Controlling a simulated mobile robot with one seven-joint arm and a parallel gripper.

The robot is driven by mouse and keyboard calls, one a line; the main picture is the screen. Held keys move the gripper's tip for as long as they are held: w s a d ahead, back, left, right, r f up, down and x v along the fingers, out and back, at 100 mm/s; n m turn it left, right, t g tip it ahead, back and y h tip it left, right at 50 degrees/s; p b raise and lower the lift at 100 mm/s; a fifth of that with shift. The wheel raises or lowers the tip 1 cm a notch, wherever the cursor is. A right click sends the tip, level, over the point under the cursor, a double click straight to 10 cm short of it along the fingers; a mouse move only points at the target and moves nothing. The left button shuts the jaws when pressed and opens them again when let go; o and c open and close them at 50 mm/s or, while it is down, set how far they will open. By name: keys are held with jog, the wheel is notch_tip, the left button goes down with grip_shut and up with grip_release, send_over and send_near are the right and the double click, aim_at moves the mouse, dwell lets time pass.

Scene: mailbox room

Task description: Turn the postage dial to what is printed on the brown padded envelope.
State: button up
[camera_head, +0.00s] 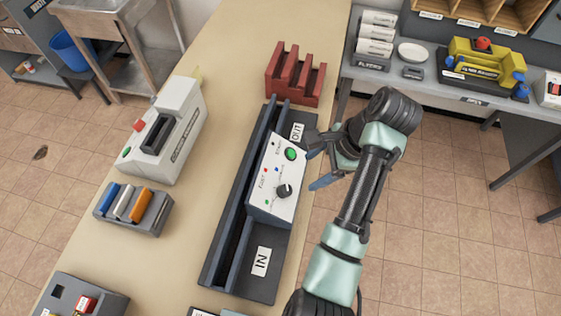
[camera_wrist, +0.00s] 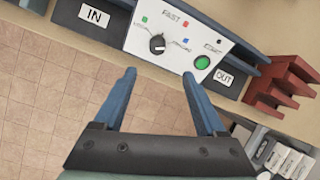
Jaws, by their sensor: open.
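The dial is a black knob (camera_head: 284,190) on the sloped white panel of a grey machine with IN and OUT ends. In the wrist view the knob (camera_wrist: 157,44) has green, red and blue marks around it, with FAST printed by the red one; the other labels are too small to read surely. I cannot tell surely where its pointer aims. A green button (camera_wrist: 202,62) sits beside it. My gripper (camera_wrist: 159,74) is open and empty, apart from the panel, with the knob ahead between its fingers. In the head view my gripper (camera_head: 314,166) is right of the panel. I see no brown padded envelope.
A red slotted rack (camera_head: 295,76) stands beyond the OUT end. Left on the table (camera_head: 212,150) are a white machine (camera_head: 168,130) and a grey holder (camera_head: 133,208) with blue, white and orange pieces. A grey side bench (camera_head: 400,83) stands at right, across open floor.

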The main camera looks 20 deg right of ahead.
jog(key=b, duration=0.6)
send_near(288, 189)
jog(key=f, duration=0.1)
jog(key=x, duration=0.2)
jog(key=p+x, duration=0.1)
jog(key=x, duration=0.5)
jog(key=shift+w+a+r, duration=0.15)
jog(key=shift+a, duration=0.1)
grip_shut()
